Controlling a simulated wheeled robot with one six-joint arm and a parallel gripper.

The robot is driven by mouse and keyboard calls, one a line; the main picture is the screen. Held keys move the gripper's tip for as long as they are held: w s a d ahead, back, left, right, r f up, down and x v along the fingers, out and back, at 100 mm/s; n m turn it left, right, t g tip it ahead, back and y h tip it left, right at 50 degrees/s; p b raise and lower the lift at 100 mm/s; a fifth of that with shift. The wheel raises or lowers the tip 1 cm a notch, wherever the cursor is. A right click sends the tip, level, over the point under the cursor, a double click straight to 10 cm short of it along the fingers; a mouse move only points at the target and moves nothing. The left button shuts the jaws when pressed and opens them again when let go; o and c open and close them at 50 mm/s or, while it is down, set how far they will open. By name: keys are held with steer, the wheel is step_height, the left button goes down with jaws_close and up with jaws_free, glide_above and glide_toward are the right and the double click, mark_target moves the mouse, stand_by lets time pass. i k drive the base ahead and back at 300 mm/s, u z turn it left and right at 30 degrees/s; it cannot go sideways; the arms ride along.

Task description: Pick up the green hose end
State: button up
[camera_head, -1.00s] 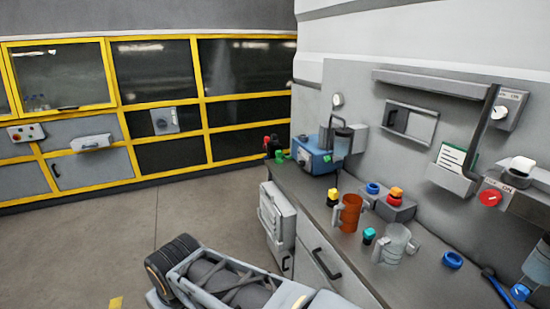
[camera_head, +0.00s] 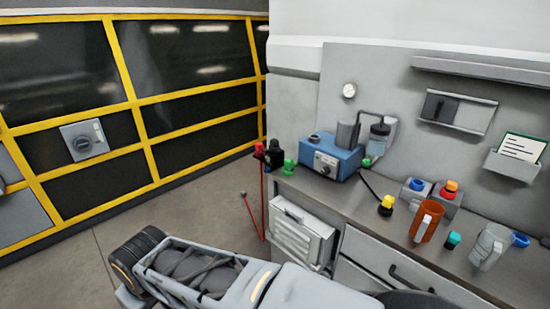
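A small green piece (camera_head: 289,167), which looks like the green hose end, stands at the left end of the grey counter (camera_head: 335,190). It is beside a black piece (camera_head: 275,155) and a red-topped one (camera_head: 259,150). A second small green piece (camera_head: 366,162) is at the right side of the blue device (camera_head: 335,158). At this size I cannot make out a hose on either green piece. My arm lies across the bottom of the view, well short of the counter. My gripper is not in view.
A thin red line (camera_head: 262,205) hangs at the counter's left end. An orange mug (camera_head: 425,222), a clear mug (camera_head: 490,246), a yellow-topped bottle (camera_head: 386,205) and a teal-capped one (camera_head: 453,240) stand farther right.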

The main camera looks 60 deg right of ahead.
mark_target(288, 163)
steer(key=z, duration=0.5)
steer(key=i, duration=1.5)
steer(key=z, duration=1.85)
steer(key=i, duration=0.9)
steer(key=z, duration=0.8)
